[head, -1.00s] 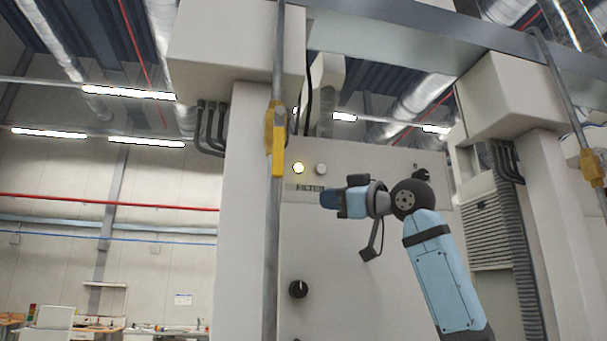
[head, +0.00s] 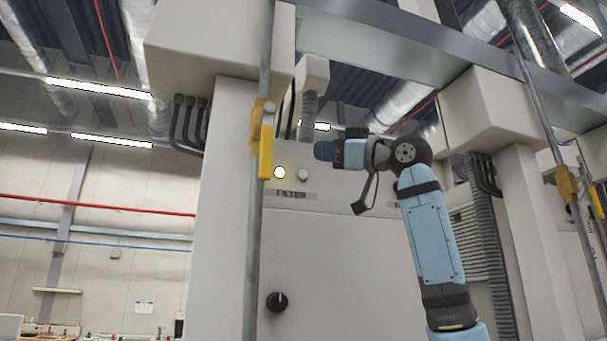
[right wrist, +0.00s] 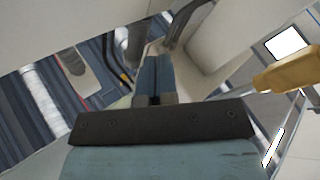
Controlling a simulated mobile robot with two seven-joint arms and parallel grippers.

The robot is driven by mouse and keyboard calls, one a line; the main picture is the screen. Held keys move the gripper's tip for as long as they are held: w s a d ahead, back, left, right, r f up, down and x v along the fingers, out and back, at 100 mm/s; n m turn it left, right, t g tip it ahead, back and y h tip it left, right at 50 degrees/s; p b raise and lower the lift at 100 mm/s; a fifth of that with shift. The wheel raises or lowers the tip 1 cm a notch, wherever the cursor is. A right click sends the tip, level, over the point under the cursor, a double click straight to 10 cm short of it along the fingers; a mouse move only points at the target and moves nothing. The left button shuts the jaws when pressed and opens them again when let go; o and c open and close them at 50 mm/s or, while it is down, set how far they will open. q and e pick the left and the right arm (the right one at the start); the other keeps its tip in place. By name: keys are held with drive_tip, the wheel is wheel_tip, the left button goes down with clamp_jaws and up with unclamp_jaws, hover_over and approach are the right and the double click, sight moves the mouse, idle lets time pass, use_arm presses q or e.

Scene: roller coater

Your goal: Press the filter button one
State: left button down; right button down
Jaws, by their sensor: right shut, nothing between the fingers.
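A grey control panel (head: 345,245) stands in the middle of the head view. Near its top left are a bright lit round button (head: 279,172) and a pale unlit round button (head: 302,175) side by side. A label strip (head: 291,194) sits under them, too small to read, so I cannot tell which is filter button one. My right gripper (head: 323,150) is shut and empty, to the right of and slightly above both buttons in the picture. Its blue fingers (right wrist: 155,78) lie together in the right wrist view, where no button shows. My left gripper is out of view.
A black rotary knob (head: 277,301) is lower on the panel. A vertical grey pole with a yellow handle (head: 265,150) stands just left of the buttons; a yellow part (right wrist: 290,72) shows at right in the wrist view. A steel beam (head: 430,45) crosses above.

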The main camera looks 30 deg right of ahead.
sight(303, 175)
use_arm(q)
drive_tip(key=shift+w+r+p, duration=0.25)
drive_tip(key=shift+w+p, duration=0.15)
drive_tip(key=shift+p, duration=0.05)
use_arm(e)
drive_tip(key=w, duration=0.2)
drive_tip(key=w+d, duration=0.1)
drive_tip(key=w, duration=0.4)
drive_tip(key=shift+w+d, duration=0.3)
drive_tip(key=shift+d, duration=0.1)
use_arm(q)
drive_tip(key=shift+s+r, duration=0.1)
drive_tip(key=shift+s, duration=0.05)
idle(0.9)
use_arm(e)
drive_tip(key=shift+w, duration=0.15)
drive_tip(key=shift+w+d, duration=0.1)
drive_tip(key=shift+w, duration=0.15)
